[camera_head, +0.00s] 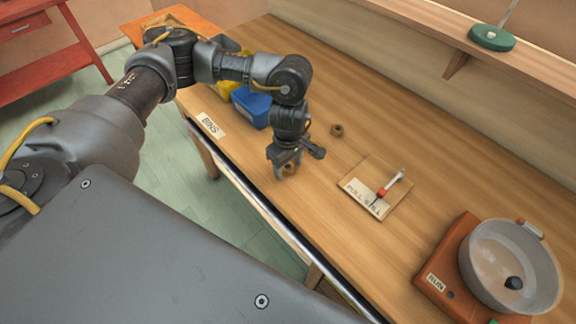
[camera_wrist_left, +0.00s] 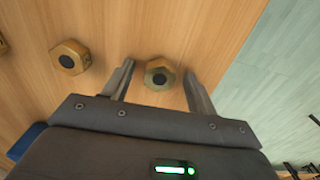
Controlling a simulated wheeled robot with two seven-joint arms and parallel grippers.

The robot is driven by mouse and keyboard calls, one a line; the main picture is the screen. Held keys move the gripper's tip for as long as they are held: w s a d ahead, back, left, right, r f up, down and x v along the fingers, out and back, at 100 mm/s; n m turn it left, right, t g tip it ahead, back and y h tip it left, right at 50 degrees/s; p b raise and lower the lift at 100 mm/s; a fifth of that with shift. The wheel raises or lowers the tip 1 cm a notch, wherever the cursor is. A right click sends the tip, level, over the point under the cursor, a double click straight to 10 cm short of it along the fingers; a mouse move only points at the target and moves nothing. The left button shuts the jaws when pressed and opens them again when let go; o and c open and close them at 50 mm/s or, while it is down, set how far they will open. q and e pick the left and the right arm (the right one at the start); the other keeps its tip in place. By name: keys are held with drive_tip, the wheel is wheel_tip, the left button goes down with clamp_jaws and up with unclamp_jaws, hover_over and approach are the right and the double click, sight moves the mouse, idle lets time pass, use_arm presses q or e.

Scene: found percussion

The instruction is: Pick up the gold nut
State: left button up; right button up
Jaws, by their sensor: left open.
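In the left wrist view this nut (camera_wrist_left: 160,73) sits between the two spread fingers of the left gripper (camera_wrist_left: 158,72), with a gap on both sides. The gripper is open, pointing down, and holds nothing. The other nut (camera_head: 337,130) lies farther back on the bench; in the left wrist view it is the yellower gold nut (camera_wrist_left: 70,57), outside the fingers to the left. My right gripper is not in view.
Blue (camera_head: 252,106) and yellow (camera_head: 224,88) bins stand behind the gripper, near a "BINS" label (camera_head: 211,125). A board with a red-tipped lever (camera_head: 392,183) lies to the right. An orange base holds a grey bowl (camera_head: 482,255). The bench's front edge is close to the gripper.

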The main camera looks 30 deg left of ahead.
use_arm(q)
drive_tip(key=shift+c, duration=0.4)
drive_tip(key=c, duration=1.1)
drive_tip(key=shift+o, duration=0.2)
drive_tip(key=shift+r+b, duration=0.5)
drive_tip(key=shift+r, duration=0.25)
drive_tip(key=s+d+r+b, duration=0.4)
drive_tip(key=s+d+r, duration=0.5)
drive_tip(key=s+r, duration=0.1)
drive_tip(key=shift+s+r, duration=0.4)
drive_tip(key=shift+r, duration=0.3)
